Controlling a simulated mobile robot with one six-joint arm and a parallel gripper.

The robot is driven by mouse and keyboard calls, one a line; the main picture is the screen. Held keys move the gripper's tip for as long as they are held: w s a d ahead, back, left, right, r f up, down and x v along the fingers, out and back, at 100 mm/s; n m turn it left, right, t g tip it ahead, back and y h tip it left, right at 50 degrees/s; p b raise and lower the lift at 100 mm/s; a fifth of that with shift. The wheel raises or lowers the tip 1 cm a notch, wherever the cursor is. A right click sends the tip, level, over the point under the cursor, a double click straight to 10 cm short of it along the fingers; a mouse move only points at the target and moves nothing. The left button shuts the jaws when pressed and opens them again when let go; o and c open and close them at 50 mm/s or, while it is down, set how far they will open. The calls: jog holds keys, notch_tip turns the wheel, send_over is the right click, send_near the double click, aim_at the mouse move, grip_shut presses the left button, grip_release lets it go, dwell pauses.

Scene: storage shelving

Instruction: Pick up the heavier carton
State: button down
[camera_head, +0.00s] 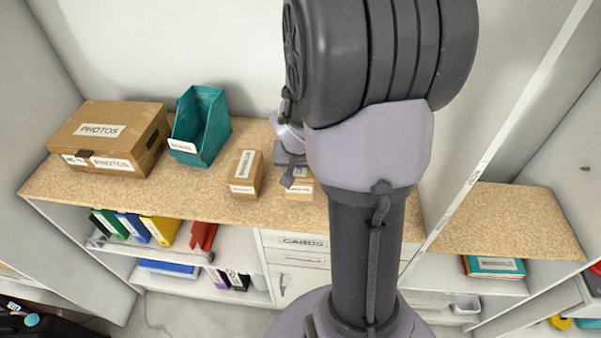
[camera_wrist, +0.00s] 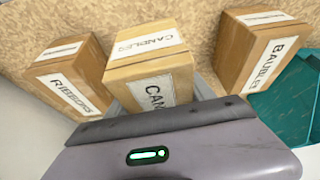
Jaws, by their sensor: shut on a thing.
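Three small brown cartons with white labels show in the wrist view. The CANDLES carton (camera_wrist: 155,68) is in the middle, the RIBBONS carton (camera_wrist: 70,82) on the left and the BAUBLES carton (camera_wrist: 262,55) on the right. My gripper (camera_wrist: 157,100) is shut on the CANDLES carton, a finger at each side. I cannot tell whether that carton is clear of the worktop. In the head view the BAUBLES carton (camera_head: 246,173) stands on the worktop, and the CANDLES carton (camera_head: 300,192) shows partly under my gripper (camera_head: 291,172). My arm hides the RIBBONS carton there.
The speckled worktop (camera_head: 110,190) also bears a large PHOTOS box (camera_head: 108,135) and a teal open bin (camera_head: 205,125), left of the cartons. A white wall stands close behind. A white upright panel (camera_head: 500,135) divides off the right bay.

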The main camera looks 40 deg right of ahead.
notch_tip(320, 180, up, 6)
jog(key=shift+r+p, duration=0.1)
jog(key=shift+p, duration=0.85)
